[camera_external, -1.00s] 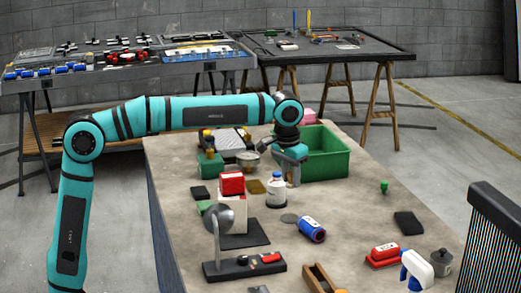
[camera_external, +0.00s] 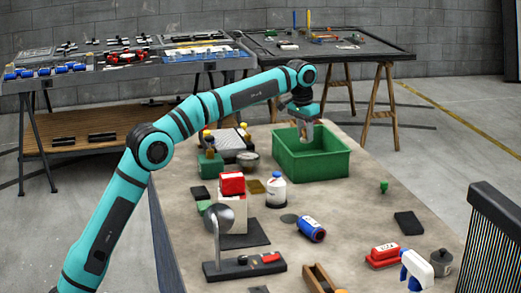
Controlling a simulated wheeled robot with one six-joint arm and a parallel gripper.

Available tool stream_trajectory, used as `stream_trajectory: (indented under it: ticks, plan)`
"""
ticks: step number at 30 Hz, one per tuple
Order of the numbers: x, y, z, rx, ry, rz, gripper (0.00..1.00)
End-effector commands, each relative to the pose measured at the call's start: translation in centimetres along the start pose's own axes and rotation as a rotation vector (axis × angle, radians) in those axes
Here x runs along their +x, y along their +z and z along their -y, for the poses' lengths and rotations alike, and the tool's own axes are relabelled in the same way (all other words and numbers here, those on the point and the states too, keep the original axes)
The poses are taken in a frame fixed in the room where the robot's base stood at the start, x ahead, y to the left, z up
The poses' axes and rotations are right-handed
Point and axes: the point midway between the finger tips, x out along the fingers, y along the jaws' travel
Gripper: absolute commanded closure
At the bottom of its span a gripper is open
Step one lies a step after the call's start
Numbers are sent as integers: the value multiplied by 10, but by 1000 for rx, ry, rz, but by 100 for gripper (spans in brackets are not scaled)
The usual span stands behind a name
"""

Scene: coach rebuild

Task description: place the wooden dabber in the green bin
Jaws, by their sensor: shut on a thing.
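The green bin (camera_external: 318,167) stands at the far end of the long table, its open top facing up. My gripper (camera_external: 305,131) points down over the left part of the bin, around rim height. It is shut on a small brownish thing, which I take to be the wooden dabber; the fingers hide most of it and its shape is hard to make out. The bin's floor is mostly hidden by its front wall.
Left of the bin are a metal bowl (camera_external: 248,160) and a rack with yellow-topped pieces (camera_external: 228,140).

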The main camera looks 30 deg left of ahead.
Motion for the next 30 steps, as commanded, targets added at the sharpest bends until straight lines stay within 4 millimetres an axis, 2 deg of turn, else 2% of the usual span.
stream_trajectory:
  ticks: [1, 4, 10, 14, 22, 30]
  plan:
    - [4, -11, 19, -4, 0, -1, 93]
    - [9, -27, 48, -3, 1, -2, 93]
    - [14, -44, 85, 1, 1, -4, 93]
    - [21, -46, 94, 2, 1, -3, 93]
    - [62, -41, 94, 3, 1, -2, 93]
    - [81, -39, 94, 3, 1, -3, 93]
